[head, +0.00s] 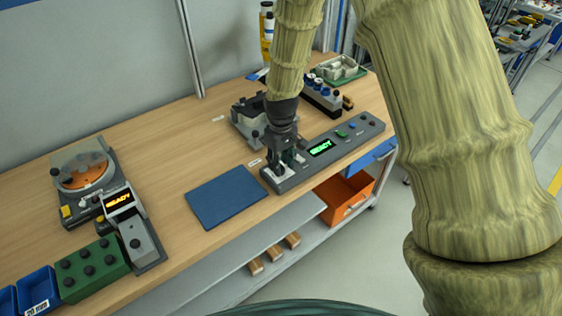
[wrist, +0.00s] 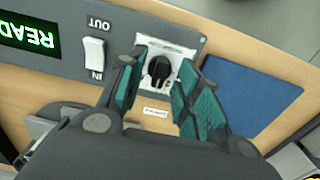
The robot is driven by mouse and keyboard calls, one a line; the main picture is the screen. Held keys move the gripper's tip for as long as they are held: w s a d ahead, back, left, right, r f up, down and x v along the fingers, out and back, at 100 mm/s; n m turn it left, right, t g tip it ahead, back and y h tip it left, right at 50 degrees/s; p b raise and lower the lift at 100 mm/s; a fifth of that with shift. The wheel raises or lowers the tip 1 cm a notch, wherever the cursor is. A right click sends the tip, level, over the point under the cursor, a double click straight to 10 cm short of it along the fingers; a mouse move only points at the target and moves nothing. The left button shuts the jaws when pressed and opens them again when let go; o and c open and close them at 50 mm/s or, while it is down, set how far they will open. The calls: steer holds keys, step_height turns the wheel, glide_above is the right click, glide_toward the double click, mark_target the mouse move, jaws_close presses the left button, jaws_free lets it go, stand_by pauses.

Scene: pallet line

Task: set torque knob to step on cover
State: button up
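A black knob (wrist: 160,70) sits on a pale square plate at one end of a grey control panel (head: 351,136). My gripper (wrist: 164,62) is open, with one teal finger on each side of the knob. I cannot tell whether either finger touches it. In the head view my gripper (head: 285,163) points down over the panel's near left end and hides the knob. A small white label (wrist: 156,112) lies beside the panel, its print too small to read. No part is clearly marked as a cover.
The panel has a green READY display (head: 321,148) and a white IN/OUT rocker (wrist: 94,56). A blue mat (head: 226,196) lies left of the panel. A dark fixture (head: 249,121) stands behind my gripper.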

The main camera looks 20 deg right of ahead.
steer(key=shift+f, duration=0.25)
steer(key=shift+c, duration=0.2)
jaws_close()
steer(key=shift+m, duration=0.3)
steer(key=m, duration=0.3)
steer(key=shift+r+p, duration=0.1)
steer(key=shift+p, duration=0.25)
steer(key=shift+m+p, duration=0.3)
steer(key=shift+m, duration=1.7)
